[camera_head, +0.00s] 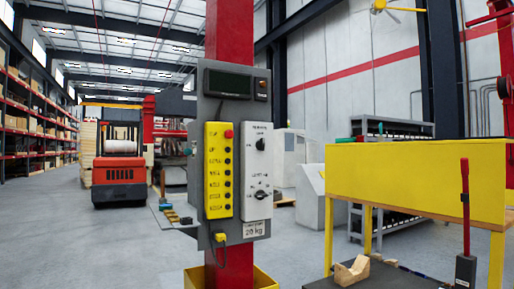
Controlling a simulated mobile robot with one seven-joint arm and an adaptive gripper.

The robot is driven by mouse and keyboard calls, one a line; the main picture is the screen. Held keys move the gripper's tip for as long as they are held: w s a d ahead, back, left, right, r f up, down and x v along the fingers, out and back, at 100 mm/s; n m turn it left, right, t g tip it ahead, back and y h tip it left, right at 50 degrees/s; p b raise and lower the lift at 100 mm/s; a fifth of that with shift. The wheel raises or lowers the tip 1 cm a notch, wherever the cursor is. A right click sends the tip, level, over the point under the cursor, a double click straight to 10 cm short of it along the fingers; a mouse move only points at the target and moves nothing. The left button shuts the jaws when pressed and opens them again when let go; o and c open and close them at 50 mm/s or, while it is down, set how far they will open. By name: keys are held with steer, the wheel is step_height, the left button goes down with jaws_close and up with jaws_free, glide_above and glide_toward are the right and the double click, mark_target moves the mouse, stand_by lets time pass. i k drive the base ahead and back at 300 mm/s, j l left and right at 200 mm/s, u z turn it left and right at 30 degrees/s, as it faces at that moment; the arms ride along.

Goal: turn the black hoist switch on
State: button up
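A grey control panel (210,108) is fixed to a red column (229,35) near the middle of the head view. On its right half is a white switch plate (258,170) with an upper black knob (260,144) and a lower black knob (260,195). The small labels are too blurred to tell which knob is the hoist switch. The lower knob looks tilted; whether either is on cannot be told. My gripper is not in view, and nothing covers the knobs.
A yellow button box (218,171) with a red button sits left of the switch plate. A small shelf (171,218) juts out left of the panel. A yellow table (415,182) and a red lever (465,205) stand at the right. Open floor (95,250) lies at the left.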

mark_target(260, 145)
steer(key=i+l+u, duration=0.1)
steer(key=i, duration=1.4)
